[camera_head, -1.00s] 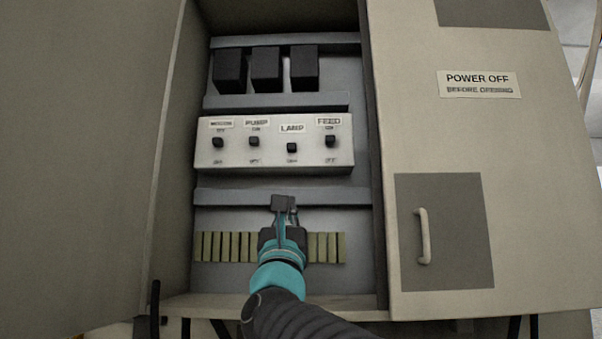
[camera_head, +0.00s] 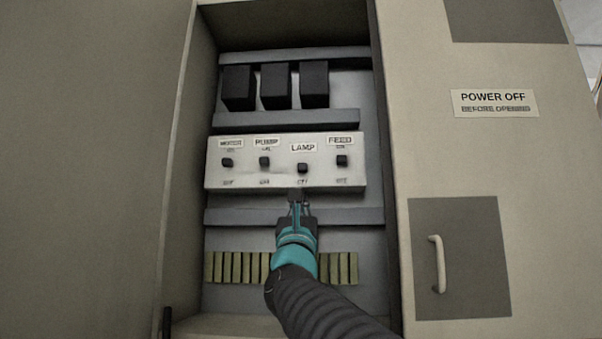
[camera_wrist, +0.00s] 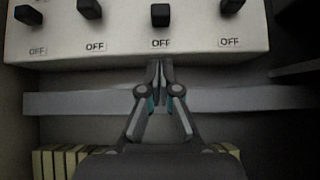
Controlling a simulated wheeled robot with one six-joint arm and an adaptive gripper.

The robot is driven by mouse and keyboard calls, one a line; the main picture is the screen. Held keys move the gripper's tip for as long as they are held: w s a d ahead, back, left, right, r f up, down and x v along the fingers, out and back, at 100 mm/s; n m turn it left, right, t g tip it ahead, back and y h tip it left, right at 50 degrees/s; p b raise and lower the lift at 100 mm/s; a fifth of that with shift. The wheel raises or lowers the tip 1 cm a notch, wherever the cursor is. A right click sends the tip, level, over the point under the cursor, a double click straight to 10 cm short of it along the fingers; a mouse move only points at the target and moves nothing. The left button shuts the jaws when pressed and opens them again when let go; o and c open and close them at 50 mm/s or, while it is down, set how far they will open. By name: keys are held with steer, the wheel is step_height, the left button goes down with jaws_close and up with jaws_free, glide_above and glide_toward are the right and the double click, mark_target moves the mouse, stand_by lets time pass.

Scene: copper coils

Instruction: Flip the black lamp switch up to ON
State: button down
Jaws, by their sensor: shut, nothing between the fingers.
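The black lamp switch (camera_head: 303,168) sits under the LAMP label on the pale switch panel (camera_head: 240,179). Its knob is lower than the other knobs, close to the OFF mark. In the wrist view the lamp switch (camera_wrist: 160,14) is at the top, with OFF printed below it. My gripper (camera_head: 297,192) is shut and empty, just below the panel's lower edge and under the lamp switch. In the wrist view my gripper's fingertips (camera_wrist: 160,70) point up toward the OFF mark, apart from the switch.
Black blocks (camera_head: 275,87) are above the panel. A grey rail (camera_head: 350,216) and yellowish terminals (camera_head: 235,268) lie below. The cabinet door (camera_head: 460,150) is on the right.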

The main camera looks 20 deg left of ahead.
mark_target(302, 171)
steer(key=shift+w+r+p, duration=0.1)
steer(key=shift+r+p, duration=0.8)
steer(key=shift+r, duration=1.25)
steer(key=shift+r+h+p, duration=0.3)
steer(key=shift+r+p, duration=0.1)
steer(key=shift+r, duration=0.75)
steer(key=shift+f+b, duration=0.65)
steer(key=shift+b, duration=0.1)
step_height(302, 171, down, 4)
steer(key=b, duration=0.4)
steer(key=shift+a, duration=0.1)
steer(key=b+v, duration=0.4)
steer(key=v, duration=0.5)
steer(key=shift+s, duration=0.2)
